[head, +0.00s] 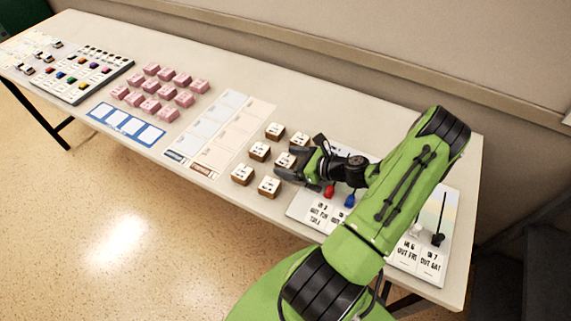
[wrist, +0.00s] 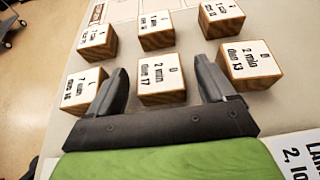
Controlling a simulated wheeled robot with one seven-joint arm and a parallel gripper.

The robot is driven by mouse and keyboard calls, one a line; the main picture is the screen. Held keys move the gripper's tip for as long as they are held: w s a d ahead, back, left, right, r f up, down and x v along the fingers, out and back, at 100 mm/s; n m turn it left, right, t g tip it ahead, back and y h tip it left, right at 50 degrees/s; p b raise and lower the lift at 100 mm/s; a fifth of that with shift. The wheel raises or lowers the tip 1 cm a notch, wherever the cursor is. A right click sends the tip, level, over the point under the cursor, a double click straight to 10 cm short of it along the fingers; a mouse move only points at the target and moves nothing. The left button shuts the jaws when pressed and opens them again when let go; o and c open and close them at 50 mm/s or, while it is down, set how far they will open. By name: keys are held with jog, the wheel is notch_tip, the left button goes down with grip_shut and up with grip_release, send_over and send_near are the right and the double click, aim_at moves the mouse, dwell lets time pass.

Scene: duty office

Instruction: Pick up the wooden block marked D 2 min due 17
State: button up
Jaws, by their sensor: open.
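The wooden block marked D 2 min due 17 (wrist: 160,78) has a white top label with dark print. In the wrist view it sits between the two fingers of my gripper (wrist: 161,70), which are spread apart with nothing gripped. In the head view the block (head: 285,160) is partly hidden by my gripper (head: 283,166), which is over the right-hand row of blocks. I cannot tell whether the fingers touch the block or how high they are above the table.
Other labelled wooden blocks stand close around it, including one marked 2 min due 13 (wrist: 248,64) right of the right finger and one (wrist: 88,88) left of the left finger. Pink blocks (head: 158,88) and paper sheets lie further left. A lane board (head: 297,205) lies to the right.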

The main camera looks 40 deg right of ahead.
jog(key=c, duration=1.1)
